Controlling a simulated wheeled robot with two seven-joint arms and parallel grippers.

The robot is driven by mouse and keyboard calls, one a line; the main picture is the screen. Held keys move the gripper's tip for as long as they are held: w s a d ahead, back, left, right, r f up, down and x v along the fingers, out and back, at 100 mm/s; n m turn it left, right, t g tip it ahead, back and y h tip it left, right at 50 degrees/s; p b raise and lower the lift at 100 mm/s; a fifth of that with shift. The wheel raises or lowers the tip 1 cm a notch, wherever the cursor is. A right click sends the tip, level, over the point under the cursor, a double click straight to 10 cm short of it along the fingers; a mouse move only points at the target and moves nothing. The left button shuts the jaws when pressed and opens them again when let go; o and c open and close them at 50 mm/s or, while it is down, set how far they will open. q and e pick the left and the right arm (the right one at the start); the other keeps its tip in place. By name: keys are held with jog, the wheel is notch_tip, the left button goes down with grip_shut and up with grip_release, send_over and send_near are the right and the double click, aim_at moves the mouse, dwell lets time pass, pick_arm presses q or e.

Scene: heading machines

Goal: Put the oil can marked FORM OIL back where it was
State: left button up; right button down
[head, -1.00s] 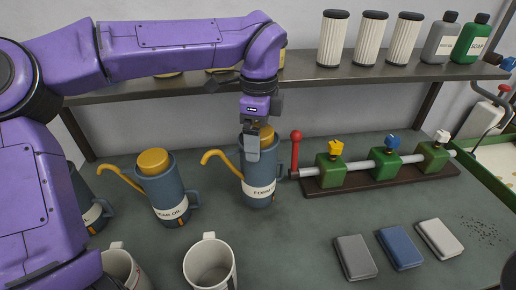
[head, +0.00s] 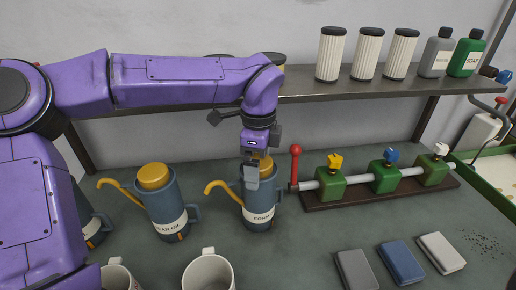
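The FORM oil can (head: 258,217) is blue-grey with a yellow cap, a yellow spout to the left and a white label reading "FORM"; the rest of the label is turned out of sight. It is upright at the bench's middle. My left gripper (head: 251,178) points down at the can's top, its fingers overlapping the upper body and cap. It moves together with the can, so it appears shut on it. Whether the can's base touches the bench is hard to tell. My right gripper is not in view.
Mugs (head: 208,272) stand in front. A green valve rack (head: 385,178) with a red lever (head: 295,165) is close right. A shelf (head: 350,92) runs behind.

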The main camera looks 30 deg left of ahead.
pick_arm(q)
notch_tip(320, 180, up, 12)
jog(key=shift+f, duration=0.15)
